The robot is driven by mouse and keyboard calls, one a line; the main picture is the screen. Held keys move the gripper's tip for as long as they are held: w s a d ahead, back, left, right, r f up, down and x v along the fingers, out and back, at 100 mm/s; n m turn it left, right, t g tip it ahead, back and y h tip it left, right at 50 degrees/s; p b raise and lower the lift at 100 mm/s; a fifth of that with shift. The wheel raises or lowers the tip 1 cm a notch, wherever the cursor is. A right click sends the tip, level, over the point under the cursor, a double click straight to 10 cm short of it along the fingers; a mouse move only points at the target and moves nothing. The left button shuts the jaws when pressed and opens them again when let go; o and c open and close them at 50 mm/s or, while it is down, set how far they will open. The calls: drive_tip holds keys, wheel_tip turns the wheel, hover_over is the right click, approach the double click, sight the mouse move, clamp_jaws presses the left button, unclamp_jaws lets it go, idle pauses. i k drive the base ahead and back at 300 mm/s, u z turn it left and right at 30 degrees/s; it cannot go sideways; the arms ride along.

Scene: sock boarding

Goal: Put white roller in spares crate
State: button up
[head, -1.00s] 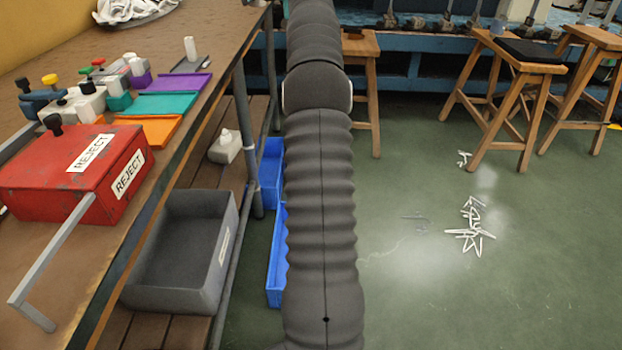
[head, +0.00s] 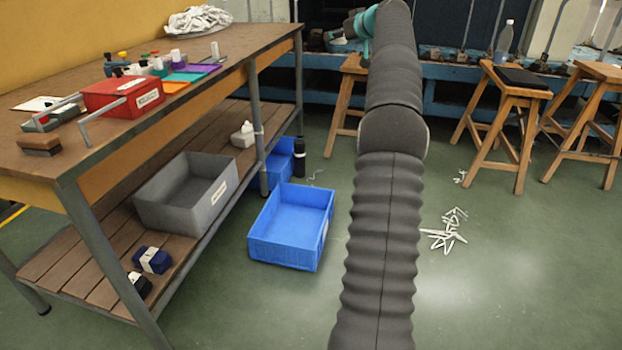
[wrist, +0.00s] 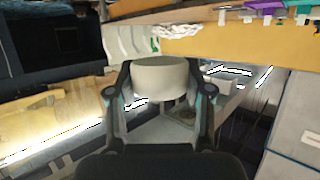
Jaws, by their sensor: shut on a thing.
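In the wrist view a white roller (wrist: 160,76), a short off-white cylinder, sits between the two fingers of my gripper (wrist: 160,92), which is shut on it. The roller is held up in the air, and its far side is hidden. In the head view my arm reaches up to the top edge, and neither gripper nor roller can be made out. A grey crate (head: 150,214) with a white label stands on the bench's lower shelf. A blue crate (head: 285,252) stands on the floor beside the bench. I cannot read which is the spares crate.
The workbench (head: 118,153) on the left holds a red reject box (head: 122,98) and coloured trays. A second blue crate (head: 281,160) stands farther back. Wooden stools (head: 505,115) stand at the back right. White scraps (head: 444,232) lie on otherwise clear green floor.

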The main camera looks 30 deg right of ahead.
sight(286, 240)
drive_tip(key=u, duration=0.05)
drive_tip(key=k, duration=0.1)
drive_tip(key=z, duration=2.3)
drive_tip(key=i, duration=2.3)
drive_tip(key=u, duration=3.6)
